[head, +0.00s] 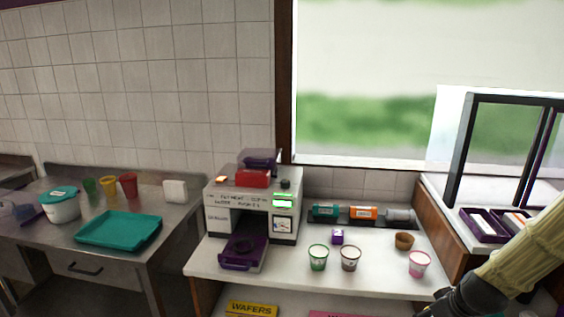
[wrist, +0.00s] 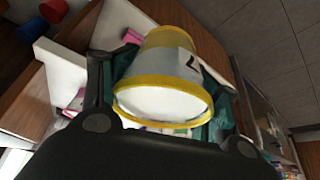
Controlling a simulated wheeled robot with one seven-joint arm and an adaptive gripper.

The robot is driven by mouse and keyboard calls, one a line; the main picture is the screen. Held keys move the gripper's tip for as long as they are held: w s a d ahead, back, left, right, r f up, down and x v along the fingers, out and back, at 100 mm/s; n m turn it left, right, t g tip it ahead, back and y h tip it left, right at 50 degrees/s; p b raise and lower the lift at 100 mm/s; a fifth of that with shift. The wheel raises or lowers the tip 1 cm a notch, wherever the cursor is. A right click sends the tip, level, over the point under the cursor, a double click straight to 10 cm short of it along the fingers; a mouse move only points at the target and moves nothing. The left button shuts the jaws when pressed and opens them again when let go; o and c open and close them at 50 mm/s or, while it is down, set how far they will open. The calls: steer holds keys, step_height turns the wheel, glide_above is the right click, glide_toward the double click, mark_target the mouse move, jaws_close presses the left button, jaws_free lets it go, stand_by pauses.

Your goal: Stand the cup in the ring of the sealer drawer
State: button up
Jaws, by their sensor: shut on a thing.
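The sealer (head: 252,212) stands on the white counter, with its purple drawer (head: 243,252) pulled out at the front; a dark round ring shows in the drawer top, with no cup in it. In the wrist view my gripper (wrist: 165,85) is shut on a cup (wrist: 160,65) with a pale grey body, yellow bands at both ends and a dark mark on its side. Its white round end faces the wrist camera. In the head view my dark gripper shows only partly at the lower right corner, and the held cup is out of sight.
A teal tray (head: 118,231) lies on the left table.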

steer(key=shift+w+a+f, duration=0.3)
steer(key=shift+w+f, duration=0.1)
steer(key=shift+w, duration=0.2)
steer(key=w+a+f, duration=0.1)
steer(key=a+f, duration=0.4)
steer(key=a, duration=0.6)
steer(key=w+a+f+m, duration=0.1)
steer(key=a+f, duration=0.4)
steer(key=a, duration=0.7)
steer(key=shift+w+a+f+m+h, duration=0.25)
steer(key=shift+w+a+m+h, duration=0.05)
steer(key=shift+w, duration=0.1)
